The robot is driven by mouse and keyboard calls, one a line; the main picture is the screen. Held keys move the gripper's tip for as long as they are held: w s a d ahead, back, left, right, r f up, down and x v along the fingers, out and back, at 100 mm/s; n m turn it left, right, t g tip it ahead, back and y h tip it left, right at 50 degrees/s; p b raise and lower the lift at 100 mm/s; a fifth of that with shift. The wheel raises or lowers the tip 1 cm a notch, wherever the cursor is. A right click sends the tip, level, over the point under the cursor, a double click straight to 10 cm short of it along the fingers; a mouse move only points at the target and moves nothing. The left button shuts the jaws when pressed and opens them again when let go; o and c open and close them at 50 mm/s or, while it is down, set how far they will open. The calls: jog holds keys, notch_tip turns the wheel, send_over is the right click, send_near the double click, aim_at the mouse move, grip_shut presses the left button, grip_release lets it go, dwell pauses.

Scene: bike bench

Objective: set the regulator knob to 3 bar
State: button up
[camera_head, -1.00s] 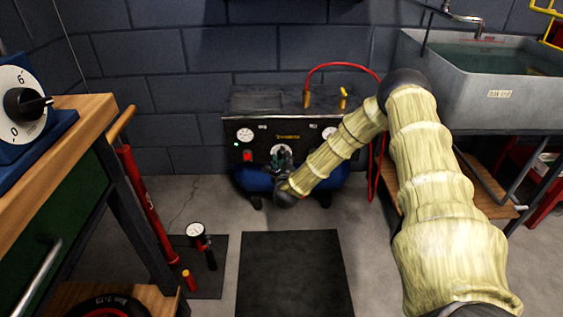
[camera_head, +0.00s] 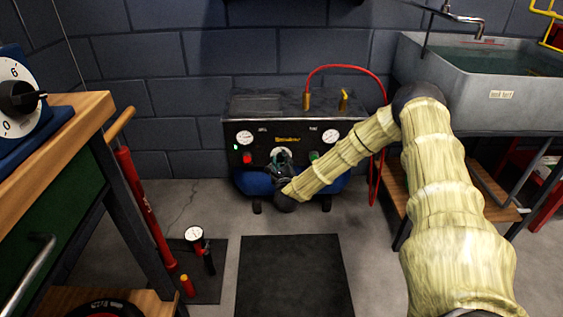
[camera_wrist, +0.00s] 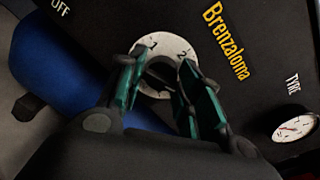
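The regulator knob (camera_wrist: 161,73) is dark and sits in the middle of a white dial ring (camera_wrist: 168,44) on the black compressor panel. In the wrist view the numbers 1 and 2 show at the ring's upper edge; the rest of the scale and the knob's pointer are hidden or unclear. My gripper (camera_wrist: 163,66) has its two green-padded fingers apart, one on each side of the knob. I cannot tell whether the pads touch it. In the head view my gripper (camera_head: 283,165) is in front of the dial and covers most of it.
The compressor panel (camera_head: 262,155) carries a left gauge (camera_head: 244,137), a right gauge (camera_head: 330,135), a red button (camera_head: 247,158) and a green one. A red hose (camera_head: 345,67) arches above. A workbench (camera_head: 70,120) stands left, a sink (camera_head: 460,90) right. A dark mat (camera_head: 293,275) covers clear floor.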

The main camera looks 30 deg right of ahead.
jog(key=o, duration=0.3)
jog(key=v, duration=1.2)
jog(key=shift+a, duration=0.1)
dwell(0.3)
